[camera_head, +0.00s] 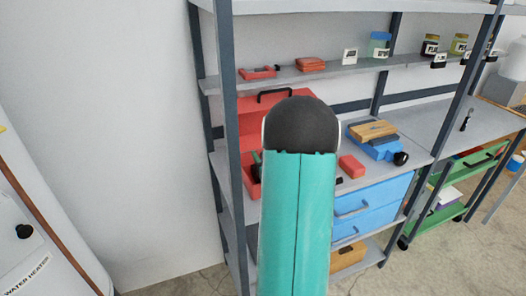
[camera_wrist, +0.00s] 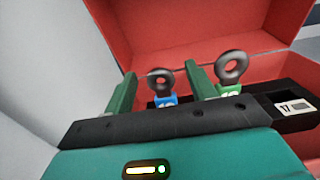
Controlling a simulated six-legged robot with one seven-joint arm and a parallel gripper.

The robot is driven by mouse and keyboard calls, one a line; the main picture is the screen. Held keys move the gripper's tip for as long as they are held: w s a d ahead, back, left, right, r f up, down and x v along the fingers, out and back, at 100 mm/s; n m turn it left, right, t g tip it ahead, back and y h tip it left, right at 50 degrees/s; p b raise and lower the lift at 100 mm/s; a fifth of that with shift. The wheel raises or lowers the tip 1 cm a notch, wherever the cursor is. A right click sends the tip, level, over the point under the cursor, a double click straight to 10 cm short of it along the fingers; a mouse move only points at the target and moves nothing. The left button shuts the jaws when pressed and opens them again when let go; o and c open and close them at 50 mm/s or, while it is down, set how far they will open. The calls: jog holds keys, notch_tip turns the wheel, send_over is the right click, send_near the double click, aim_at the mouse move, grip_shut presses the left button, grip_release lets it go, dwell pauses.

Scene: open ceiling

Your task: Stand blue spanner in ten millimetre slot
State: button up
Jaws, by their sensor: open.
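In the wrist view a dark ring-ended spanner (camera_wrist: 161,79) stands upright above a blue label (camera_wrist: 165,101), apparently the blue spanner; the label's number is partly hidden. A second ring-ended spanner (camera_wrist: 232,68) stands to its right by a green label (camera_wrist: 229,92). Both rise from a black rack (camera_wrist: 272,106). My gripper (camera_wrist: 160,72) is open, and the blue-labelled ring shows between its green fingers in the picture. I see no contact, and cannot tell the depth between them. The rack's slots and the spanners' lower ends are hidden. In the head view my arm hides the gripper.
The rack sits before the red walls of a box (camera_wrist: 225,25); a 17 label (camera_wrist: 294,108) is at its right. The head view shows the open red toolbox (camera_head: 245,103) on a shelf, blue drawers (camera_head: 352,206), a red block (camera_head: 351,166) and shelf posts close by.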

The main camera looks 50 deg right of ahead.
jog(key=v, duration=1.1)
dwell(0.3)
